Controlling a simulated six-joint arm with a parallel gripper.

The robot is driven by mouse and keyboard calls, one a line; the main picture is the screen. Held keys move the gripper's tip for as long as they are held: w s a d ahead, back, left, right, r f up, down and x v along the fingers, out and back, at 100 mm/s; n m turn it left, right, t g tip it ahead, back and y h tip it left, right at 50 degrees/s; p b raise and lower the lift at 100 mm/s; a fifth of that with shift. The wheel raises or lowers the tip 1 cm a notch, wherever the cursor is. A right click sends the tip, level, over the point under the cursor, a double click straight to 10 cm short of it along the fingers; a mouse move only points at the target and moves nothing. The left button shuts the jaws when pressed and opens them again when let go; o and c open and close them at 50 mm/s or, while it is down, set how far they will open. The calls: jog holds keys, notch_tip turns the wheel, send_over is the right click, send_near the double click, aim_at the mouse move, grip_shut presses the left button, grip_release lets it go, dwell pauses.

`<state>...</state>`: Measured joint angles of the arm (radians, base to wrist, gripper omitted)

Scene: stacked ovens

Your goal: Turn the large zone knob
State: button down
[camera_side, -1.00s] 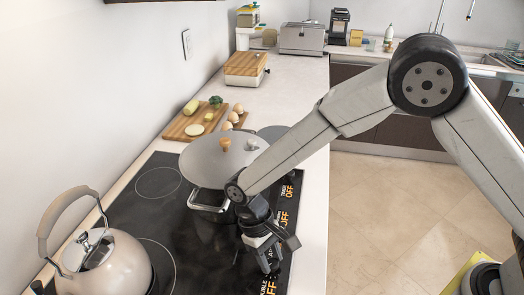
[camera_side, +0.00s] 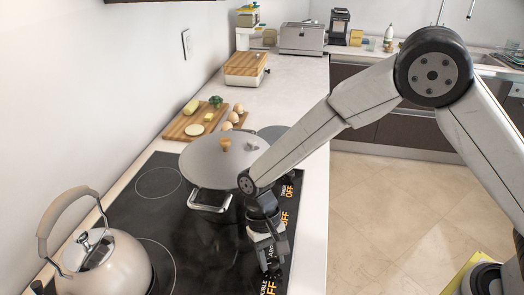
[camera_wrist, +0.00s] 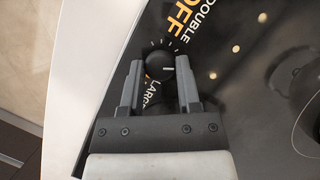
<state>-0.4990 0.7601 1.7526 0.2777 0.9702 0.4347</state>
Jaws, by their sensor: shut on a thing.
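The large zone knob (camera_wrist: 160,66) is a round black knob with a white pointer line, on the black cooktop panel in the wrist view. The pointer points to the right in that view. White tick marks and the word LARGE lie beside it. My gripper (camera_wrist: 160,82) has one finger on each side of the knob and is shut on it. In the side view my gripper (camera_side: 270,270) points down at the cooktop's front control strip, and the knob is hidden there by the fingers.
A lidded pot (camera_side: 215,158) stands close behind my gripper, its handle towards it. A cream kettle (camera_side: 104,262) sits at the left front of the cooktop (camera_side: 130,207). A cutting board (camera_side: 180,135) with food lies farther back. The floor side at right is open.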

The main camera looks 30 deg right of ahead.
jog(key=shift+c, duration=1.6)
grip_release()
jog(key=shift+r, duration=0.1)
jog(key=v, duration=0.7)
jog(key=shift+w+r, duration=0.2)
jog(key=shift+r, duration=0.15)
jog(key=s+d+t, duration=0.3)
jog(key=s+d, duration=0.1)
jog(key=d, duration=0.7)
jog(key=s+d+r+n+t, duration=0.1)
jog(key=s+d+t, duration=0.3)
jog(key=d, duration=0.7)
jog(key=shift+s+d+r+n+h, duration=0.2)
jog(key=shift+s+d+n+h, duration=0.15)
jog(key=shift+s, duration=0.15)
